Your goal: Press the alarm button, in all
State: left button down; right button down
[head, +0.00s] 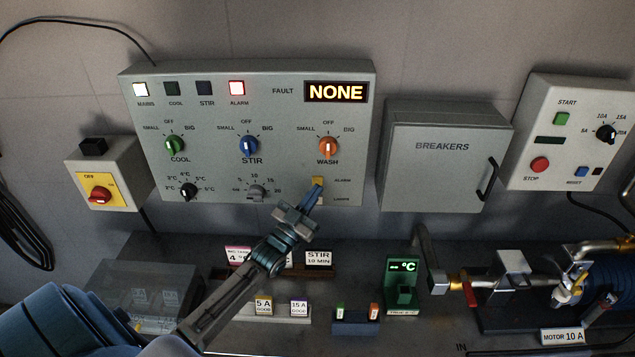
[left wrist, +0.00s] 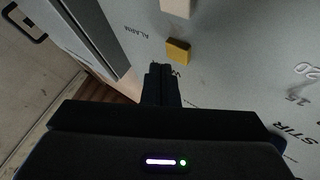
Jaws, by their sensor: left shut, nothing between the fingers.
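The yellow alarm button (head: 318,182) sits at the lower right of the grey control panel (head: 290,115), beside the word ALARM. It also shows in the left wrist view (left wrist: 178,50), just beyond my fingertips. My left gripper (head: 314,192) is shut and empty, its tips close to the button; in the head view they overlap its lower edge, and I cannot tell whether they touch it. A pale lights button (left wrist: 177,8) is next to the yellow one in the left wrist view. The ALARM lamp (head: 237,88) glows red-white, and the fault display (head: 336,92) reads NONE. My right gripper is not in view.
The BREAKERS box (head: 440,180) with a black handle is right of the panel. A red switch (head: 101,195) on a yellow plate is at left. The wash knob (head: 328,147) is above the button.

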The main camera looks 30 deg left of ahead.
pick_arm(q)
jog(key=shift+w, duration=0.1)
jog(key=shift+w+a, duration=0.25)
jog(key=shift+w, duration=0.05)
jog(key=shift+w+a+b, duration=0.2)
jog(key=shift+w+b, duration=0.1)
jog(key=shift+b, duration=0.2)
dwell(0.7)
dwell(0.3)
jog(key=shift+s+d+p, duration=0.45)
jog(key=shift+s+p, duration=0.15)
jog(key=shift+s, duration=0.1)
jog(key=s+d+p, duration=0.1)
jog(key=s, duration=0.2)
jog(key=s+d+p, duration=0.1)
jog(key=shift+s+d+p, duration=0.15)
jog(key=shift+d+p, duration=0.15)
